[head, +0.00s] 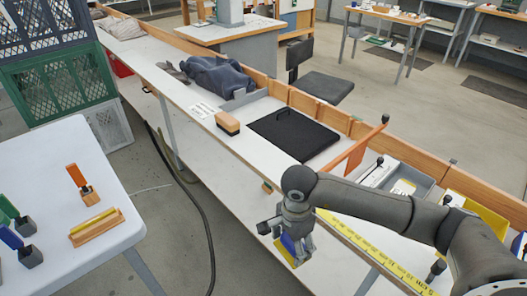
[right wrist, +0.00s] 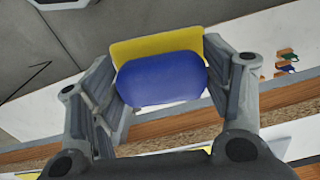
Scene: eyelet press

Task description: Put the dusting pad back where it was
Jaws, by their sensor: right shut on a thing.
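The dusting pad, with a rounded blue part on a yellow slab, is between the fingers of my right gripper (head: 289,240). In the head view the pad (head: 291,251) hangs tilted at the near edge of the long white bench (head: 262,160). In the right wrist view the pad (right wrist: 161,80) fills the gap between the fingers, with the blue face towards the camera and the yellow behind it. The fingers close on it from both sides. Whether it touches the bench cannot be told. My left gripper is not in view.
A yellow measuring strip (head: 385,255) runs along the bench's near edge. A black mat (head: 292,134), a wood-and-black block (head: 227,122), an orange bar (head: 356,151) and a grey tray (head: 412,178) are on the bench. A white table (head: 60,180) at left carries several coloured-handled pieces.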

